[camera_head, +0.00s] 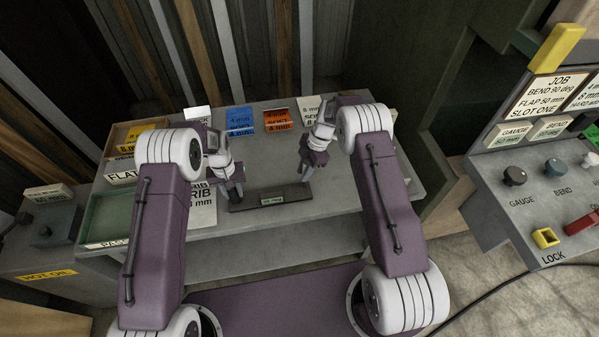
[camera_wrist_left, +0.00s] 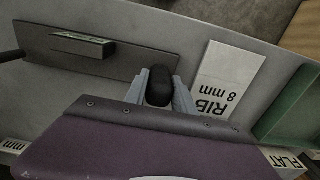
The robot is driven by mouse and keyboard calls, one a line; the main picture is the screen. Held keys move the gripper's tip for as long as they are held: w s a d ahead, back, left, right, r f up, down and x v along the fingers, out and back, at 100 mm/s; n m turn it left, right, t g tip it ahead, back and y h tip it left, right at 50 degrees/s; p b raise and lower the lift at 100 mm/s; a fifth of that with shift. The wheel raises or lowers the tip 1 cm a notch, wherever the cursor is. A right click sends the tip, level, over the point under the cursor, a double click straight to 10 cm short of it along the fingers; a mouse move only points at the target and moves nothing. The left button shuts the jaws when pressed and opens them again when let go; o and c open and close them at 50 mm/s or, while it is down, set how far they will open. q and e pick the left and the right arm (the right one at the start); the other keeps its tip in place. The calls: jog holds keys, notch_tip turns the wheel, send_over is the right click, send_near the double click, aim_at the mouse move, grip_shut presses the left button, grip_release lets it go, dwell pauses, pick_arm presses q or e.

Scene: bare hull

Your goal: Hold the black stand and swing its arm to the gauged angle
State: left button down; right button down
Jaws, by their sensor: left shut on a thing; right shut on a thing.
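The black stand shows as a long dark plate (camera_head: 245,204) on the grey bench, with a small green labelled block (camera_head: 272,199) on it. The plate (camera_wrist_left: 140,62) and block (camera_wrist_left: 82,45) also show in the left wrist view. My left gripper (camera_head: 238,188) is at the plate's left end. In the left wrist view its fingers are shut on a black rounded post (camera_wrist_left: 159,85). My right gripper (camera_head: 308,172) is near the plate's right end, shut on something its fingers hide. I cannot make out the swinging arm or its angle.
A green tray (camera_head: 84,236) is at the bench's left. Blue (camera_head: 239,120) and orange (camera_head: 278,120) labelled pieces stand at the back. A rib card (camera_wrist_left: 228,75) lies beside the post. A control panel (camera_head: 545,195) is at right. The bench front is clear.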

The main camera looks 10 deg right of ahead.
jog(key=shift+d+f+y, duration=0.15)
jog(key=shift+d+y, duration=0.85)
jog(key=shift+y, duration=0.2)
jog(key=c, duration=1.3)
grip_release()
jog(key=shift+o, duration=0.2)
jog(key=v, duration=1.2)
